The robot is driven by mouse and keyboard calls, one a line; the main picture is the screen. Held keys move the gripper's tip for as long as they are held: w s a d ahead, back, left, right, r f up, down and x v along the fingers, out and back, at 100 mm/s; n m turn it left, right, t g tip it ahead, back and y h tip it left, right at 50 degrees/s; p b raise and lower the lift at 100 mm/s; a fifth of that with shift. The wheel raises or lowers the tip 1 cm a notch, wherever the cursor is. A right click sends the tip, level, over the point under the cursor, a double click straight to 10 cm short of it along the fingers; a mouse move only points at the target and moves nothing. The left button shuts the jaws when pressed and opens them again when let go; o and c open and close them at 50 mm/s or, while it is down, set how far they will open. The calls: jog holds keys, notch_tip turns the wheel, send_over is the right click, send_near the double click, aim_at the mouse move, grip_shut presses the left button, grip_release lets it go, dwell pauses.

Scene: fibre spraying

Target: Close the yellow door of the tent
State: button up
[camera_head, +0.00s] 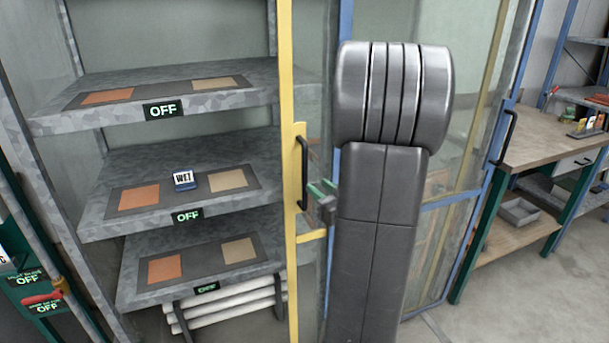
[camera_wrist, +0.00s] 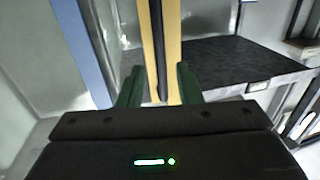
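The yellow door (camera_head: 289,90) of the tent stands open at the right of the shelves, its yellow frame upright with a black vertical bar handle (camera_head: 304,172). My gripper (camera_head: 319,188) has green fingers and is just right of the handle, level with its lower half. In the wrist view, the fingers of my gripper (camera_wrist: 159,68) are apart, and the handle (camera_wrist: 155,45) shows between them in front of the yellow frame (camera_wrist: 172,40). I cannot tell whether a finger touches it. My arm hides part of the door's side in the head view.
Grey shelves (camera_head: 195,82) with orange and tan panels and OFF signs stand left of the door. A WET block (camera_head: 184,180) lies on the middle shelf. A blue-framed door with a black handle (camera_head: 503,138) is right of my arm, before a workbench (camera_head: 545,140).

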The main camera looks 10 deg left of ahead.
aim_at(306, 177)
jog(key=x, duration=0.8)
jog(key=shift+p, duration=0.4)
jog(key=shift+d, duration=0.1)
grip_shut()
